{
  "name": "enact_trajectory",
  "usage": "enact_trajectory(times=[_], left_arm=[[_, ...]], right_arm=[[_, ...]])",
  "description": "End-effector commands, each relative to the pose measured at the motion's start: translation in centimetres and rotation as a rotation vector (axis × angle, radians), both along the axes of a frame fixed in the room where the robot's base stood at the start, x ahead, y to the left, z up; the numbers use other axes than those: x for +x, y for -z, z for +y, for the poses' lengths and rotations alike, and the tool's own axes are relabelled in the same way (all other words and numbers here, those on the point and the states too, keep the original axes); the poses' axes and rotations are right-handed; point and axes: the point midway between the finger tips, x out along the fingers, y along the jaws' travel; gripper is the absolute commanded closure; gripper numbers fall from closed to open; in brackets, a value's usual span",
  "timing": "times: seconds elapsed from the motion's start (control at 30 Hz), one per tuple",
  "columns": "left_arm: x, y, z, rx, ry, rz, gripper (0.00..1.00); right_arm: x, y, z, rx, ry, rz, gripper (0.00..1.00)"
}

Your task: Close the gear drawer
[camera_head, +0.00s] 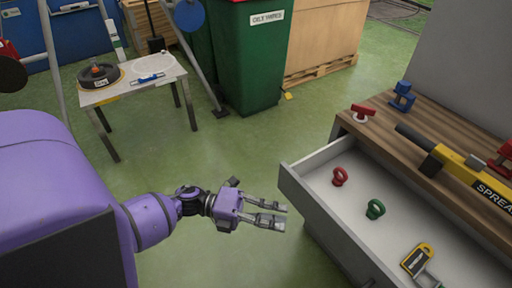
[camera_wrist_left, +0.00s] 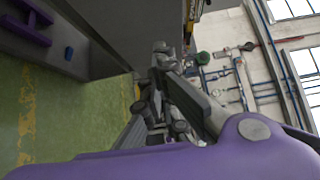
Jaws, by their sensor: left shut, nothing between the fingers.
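The gear drawer (camera_head: 322,212) is a light grey drawer pulled open from the wooden-topped bench (camera_head: 385,125) at the right of the head view. Inside it lie a red eye bolt (camera_head: 340,176), a green eye bolt (camera_head: 375,209) and a yellow-and-grey shackle-like piece (camera_head: 418,262). My left gripper (camera_head: 283,215) is shut and empty, just left of the drawer's front and apart from it, with its fingers pointing right. In the left wrist view the gripper's fingers (camera_wrist_left: 175,95) show, and the drawer is not clearly seen. My right gripper is not in view.
The bench top carries a yellow bar (camera_head: 465,168), a blue piece (camera_head: 402,97) and a red piece (camera_head: 363,113). A small table (camera_head: 112,93) stands at the back left. A green bin (camera_head: 250,60) and wooden crate (camera_head: 325,40) stand behind. The green floor between is clear.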

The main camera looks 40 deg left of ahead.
Motion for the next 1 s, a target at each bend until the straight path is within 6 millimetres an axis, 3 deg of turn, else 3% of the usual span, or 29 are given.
enact_trajectory(times=[0.03,0.3,0.8,1.0], left_arm=[[0.5,-0.2,-1.0,-0.002,0.002,-0.003,1.00],[3.7,0.0,-1.7,0.000,-0.001,0.000,1.00],[4.2,0.0,-1.8,0.000,-0.001,0.001,1.00],[5.7,0.1,-2.3,0.000,0.000,0.000,1.00]], right_arm=[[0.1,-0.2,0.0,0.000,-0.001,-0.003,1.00],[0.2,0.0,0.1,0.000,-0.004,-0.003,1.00],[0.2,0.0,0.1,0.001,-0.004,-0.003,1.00],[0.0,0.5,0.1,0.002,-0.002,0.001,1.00]])
